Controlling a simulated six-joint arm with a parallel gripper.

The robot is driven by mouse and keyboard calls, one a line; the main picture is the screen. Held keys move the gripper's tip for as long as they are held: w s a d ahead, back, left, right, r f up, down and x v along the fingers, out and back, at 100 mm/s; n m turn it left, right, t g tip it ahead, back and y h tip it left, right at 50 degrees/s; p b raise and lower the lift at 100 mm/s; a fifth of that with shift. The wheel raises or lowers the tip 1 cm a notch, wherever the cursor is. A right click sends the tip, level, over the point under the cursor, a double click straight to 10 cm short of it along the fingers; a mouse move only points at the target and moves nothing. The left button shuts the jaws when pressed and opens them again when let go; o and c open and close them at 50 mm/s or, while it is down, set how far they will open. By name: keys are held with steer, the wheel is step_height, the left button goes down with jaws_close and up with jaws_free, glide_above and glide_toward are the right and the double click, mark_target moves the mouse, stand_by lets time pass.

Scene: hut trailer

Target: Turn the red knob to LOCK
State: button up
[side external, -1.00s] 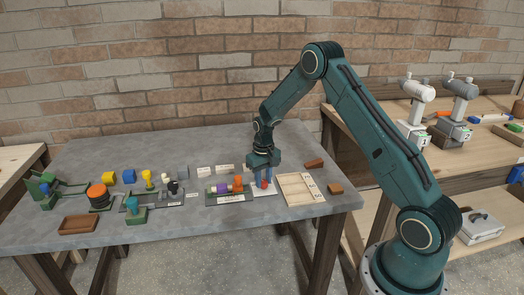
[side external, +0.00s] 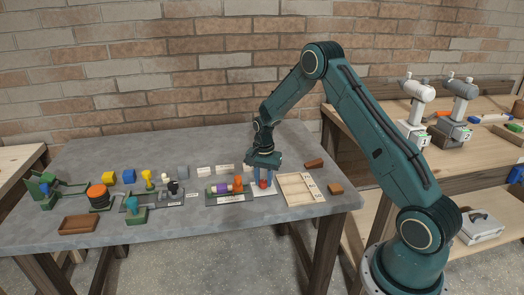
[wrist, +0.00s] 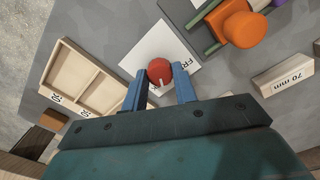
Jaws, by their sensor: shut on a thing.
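The red knob (wrist: 160,71) is round with a pale mark on its near edge. It sits on a white plate (wrist: 150,45) with partly hidden lettering; "FR" is readable at the right, and I cannot read a LOCK label. In the side view the knob (side external: 264,183) shows low between my fingers. My gripper (wrist: 160,86) has its blue fingers on either side of the knob, shut on it. In the side view my gripper (side external: 264,179) points down at the plate.
A divided wooden tray (side external: 299,190) stands just right of the plate. A rack with orange and purple pieces (side external: 229,192) is close on the left. Label blocks (side external: 215,170) stand behind it. Further left are several coloured parts and a brown tray (side external: 78,225).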

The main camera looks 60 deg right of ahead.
mark_target(263, 181)
steer(key=shift+m, duration=1.4)
steer(key=o, duration=1)
step_height(263, 181, up, 14)
steer(key=shift+f, duration=0.1)
